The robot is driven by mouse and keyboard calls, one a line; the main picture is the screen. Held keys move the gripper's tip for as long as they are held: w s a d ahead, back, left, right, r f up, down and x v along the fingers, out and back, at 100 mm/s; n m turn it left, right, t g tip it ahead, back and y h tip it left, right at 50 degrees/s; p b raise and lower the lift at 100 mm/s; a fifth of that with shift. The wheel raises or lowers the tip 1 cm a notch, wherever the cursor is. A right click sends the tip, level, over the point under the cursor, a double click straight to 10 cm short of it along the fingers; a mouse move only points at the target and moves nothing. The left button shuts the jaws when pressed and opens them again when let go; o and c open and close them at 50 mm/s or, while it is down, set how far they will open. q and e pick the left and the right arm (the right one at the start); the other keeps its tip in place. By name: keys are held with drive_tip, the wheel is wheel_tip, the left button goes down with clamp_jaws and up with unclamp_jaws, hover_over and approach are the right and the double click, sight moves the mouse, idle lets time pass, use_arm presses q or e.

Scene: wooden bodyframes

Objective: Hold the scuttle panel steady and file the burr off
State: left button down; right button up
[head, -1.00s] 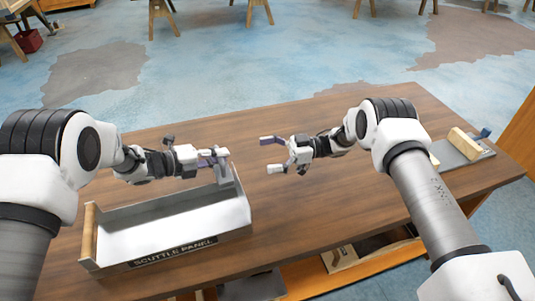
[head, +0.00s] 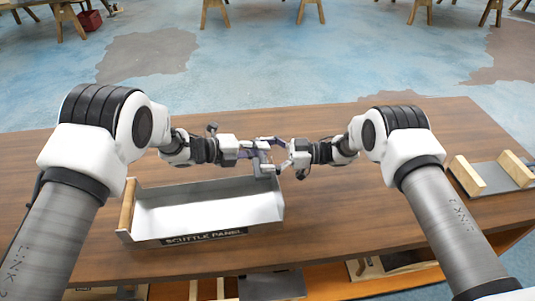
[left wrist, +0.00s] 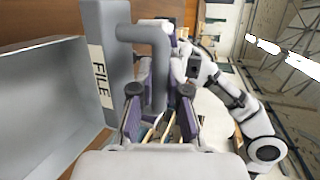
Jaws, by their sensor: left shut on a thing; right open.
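The scuttle panel (head: 178,212) is a shallow white tray with a dark name label on its front and a wooden left end, lying on the table. My left gripper (head: 258,151) is shut on the handle of a grey file above the panel's right end. In the left wrist view the file (left wrist: 104,25) shows its FILE label, with its bent handle between the fingers (left wrist: 159,108). My right gripper (head: 273,156) is open, facing my left one, its fingertips close to the file; I cannot tell whether they touch. I cannot make out the burr.
A grey tray (head: 488,182) with two upright wooden blocks stands at the table's right. The brown table top (head: 350,225) is clear between it and the panel. A shelf with assorted parts shows below the front edge. Trestles stand on the floor behind.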

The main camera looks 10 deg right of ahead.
drive_tip(key=shift+a, duration=0.1)
clamp_jaws()
use_arm(q)
drive_tip(key=shift+s, duration=0.1)
drive_tip(key=shift+d+f, duration=0.1)
use_arm(e)
drive_tip(key=shift+r, duration=0.1)
use_arm(q)
drive_tip(key=c, duration=1.1)
unclamp_jaws()
use_arm(e)
drive_tip(key=shift+r, duration=0.1)
use_arm(q)
drive_tip(key=shift+f, duration=0.1)
